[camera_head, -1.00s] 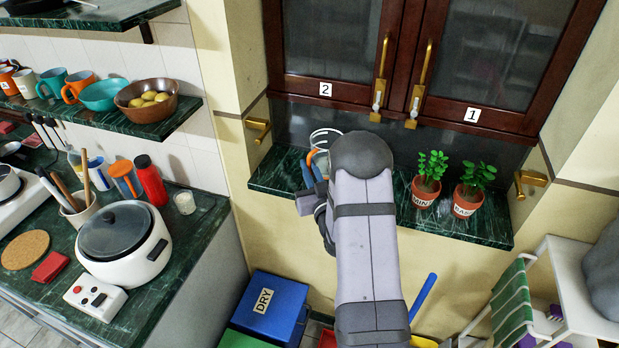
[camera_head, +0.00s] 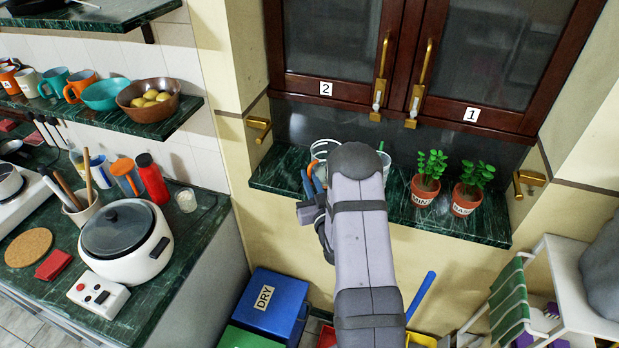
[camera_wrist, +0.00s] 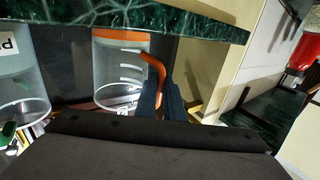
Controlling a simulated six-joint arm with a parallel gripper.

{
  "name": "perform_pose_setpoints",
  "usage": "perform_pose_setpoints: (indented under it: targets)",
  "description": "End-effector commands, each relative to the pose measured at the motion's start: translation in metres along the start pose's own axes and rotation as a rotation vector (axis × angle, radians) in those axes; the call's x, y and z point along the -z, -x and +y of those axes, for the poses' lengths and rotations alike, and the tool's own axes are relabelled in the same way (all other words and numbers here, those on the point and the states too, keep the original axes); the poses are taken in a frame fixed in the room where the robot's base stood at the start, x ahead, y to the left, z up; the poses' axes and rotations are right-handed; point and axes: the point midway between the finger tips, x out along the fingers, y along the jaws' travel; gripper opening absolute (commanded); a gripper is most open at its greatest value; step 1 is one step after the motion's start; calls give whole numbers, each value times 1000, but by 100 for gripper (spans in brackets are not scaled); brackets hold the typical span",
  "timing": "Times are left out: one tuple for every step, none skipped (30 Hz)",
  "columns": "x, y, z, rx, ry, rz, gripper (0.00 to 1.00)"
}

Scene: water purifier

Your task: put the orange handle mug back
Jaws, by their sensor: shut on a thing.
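The orange handle mug is a clear cup with white scale marks, an orange band and an orange handle. In the head view the mug (camera_head: 322,146) is upright over the left part of the green marble ledge, partly hidden by my arm. My gripper (camera_head: 309,183) is at its near side, shut on the handle. The wrist picture is upside down; there the mug (camera_wrist: 121,75) has its orange base against the ledge's edge in the picture, and my gripper's dark blue fingers (camera_wrist: 160,98) close on the handle. I cannot tell whether the base touches the ledge (camera_head: 275,172).
A second clear container (camera_wrist: 22,75) with a label stands beside the mug, mostly behind my arm in the head view. Two potted plants (camera_head: 425,190) stand farther right on the ledge. Cabinet doors (camera_head: 330,60) hang above. A blue bin (camera_head: 275,305) is below.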

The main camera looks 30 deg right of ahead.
Motion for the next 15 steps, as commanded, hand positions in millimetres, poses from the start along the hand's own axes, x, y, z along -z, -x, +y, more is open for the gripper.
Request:
perform_pose_setpoints:
  targets:
    - [1,0,0,0,1,3,0]
    - [1,0,0,0,1,3,0]
    - [1,0,0,0,1,3,0]
    - [0,0,0,0,1,3,0]
    - [0,0,0,0,1,3,0]
    - [-1,0,0,0,1,2,0]
    - [-2,0,0,0,1,2,0]
    - [-3,0,0,0,1,2,0]
    - [-3,0,0,0,0,0,13]
    - [-3,0,0,0,0,0,20]
    - [-3,0,0,0,0,0,27]
    - [-3,0,0,0,0,0,27]
    - [-3,0,0,0,0,0,27]
    - [-3,0,0,0,0,0,27]
    - [-3,0,0,0,0,0,27]
